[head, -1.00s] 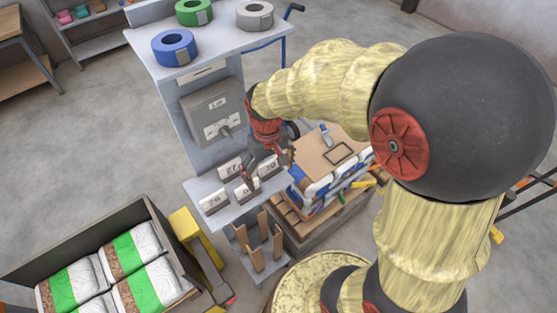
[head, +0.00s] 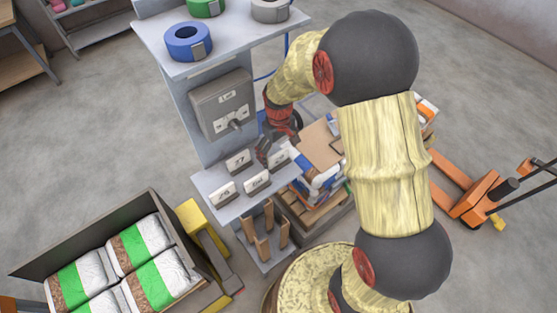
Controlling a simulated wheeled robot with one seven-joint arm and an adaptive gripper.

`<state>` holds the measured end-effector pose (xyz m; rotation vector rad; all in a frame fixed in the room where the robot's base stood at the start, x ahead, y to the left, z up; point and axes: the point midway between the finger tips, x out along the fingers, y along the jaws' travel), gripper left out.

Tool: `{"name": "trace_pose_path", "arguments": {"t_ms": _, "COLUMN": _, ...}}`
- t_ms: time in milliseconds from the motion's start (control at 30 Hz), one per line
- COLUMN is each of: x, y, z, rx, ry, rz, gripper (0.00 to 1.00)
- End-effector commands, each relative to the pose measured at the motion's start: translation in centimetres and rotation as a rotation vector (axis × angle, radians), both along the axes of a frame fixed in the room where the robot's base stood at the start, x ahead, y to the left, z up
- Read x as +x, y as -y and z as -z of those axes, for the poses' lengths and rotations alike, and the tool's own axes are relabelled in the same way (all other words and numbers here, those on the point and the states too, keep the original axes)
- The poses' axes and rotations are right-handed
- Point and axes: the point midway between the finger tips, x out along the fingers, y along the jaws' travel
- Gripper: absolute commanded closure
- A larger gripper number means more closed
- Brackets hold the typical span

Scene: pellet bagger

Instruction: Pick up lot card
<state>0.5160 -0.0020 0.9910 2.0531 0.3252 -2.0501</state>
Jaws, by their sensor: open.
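Several small numbered cards in holders stand on the grey lower shelf (head: 236,207) of the stand. One card (head: 238,160) reads about 27 at the back left, one (head: 223,192) is at the front left, one (head: 257,181) is at the front right, and one (head: 279,158) is at the back right, partly behind my gripper. Which one is the lot card I cannot tell. My gripper (head: 264,160), dark with a red wrist, is open, between the two back cards and close above the shelf. Whether it touches a card is not clear.
A grey control box (head: 222,104) sits on the panel behind the cards. Tape rolls, one blue (head: 188,42), stand on the top shelf. Stacked bags (head: 318,180) are right of the card shelf. A grey bin (head: 85,237) with green-striped bags stands at the lower left.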

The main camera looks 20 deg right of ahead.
Motion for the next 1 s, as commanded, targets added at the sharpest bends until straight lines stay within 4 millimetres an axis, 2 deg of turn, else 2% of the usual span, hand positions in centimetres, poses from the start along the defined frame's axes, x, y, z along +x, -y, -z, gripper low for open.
{"name": "trace_pose_path", "arguments": {"t_ms": 33, "x": -0.1, "y": -0.2, "z": 1.0, "rx": 0.0, "ry": -0.004, "rz": -0.001, "gripper": 0.11}}
{"name": "trace_pose_path", "arguments": {"t_ms": 200, "x": -0.2, "y": -0.2, "z": 3.2, "rx": 0.0, "ry": -0.003, "rz": 0.0, "gripper": 0.11}}
{"name": "trace_pose_path", "arguments": {"t_ms": 467, "x": -0.1, "y": -0.2, "z": 3.4, "rx": 0.0, "ry": -0.001, "rz": 0.0, "gripper": 0.11}}
{"name": "trace_pose_path", "arguments": {"t_ms": 1000, "x": -0.1, "y": -0.2, "z": 3.4, "rx": 0.0, "ry": -0.001, "rz": 0.0, "gripper": 0.42}}
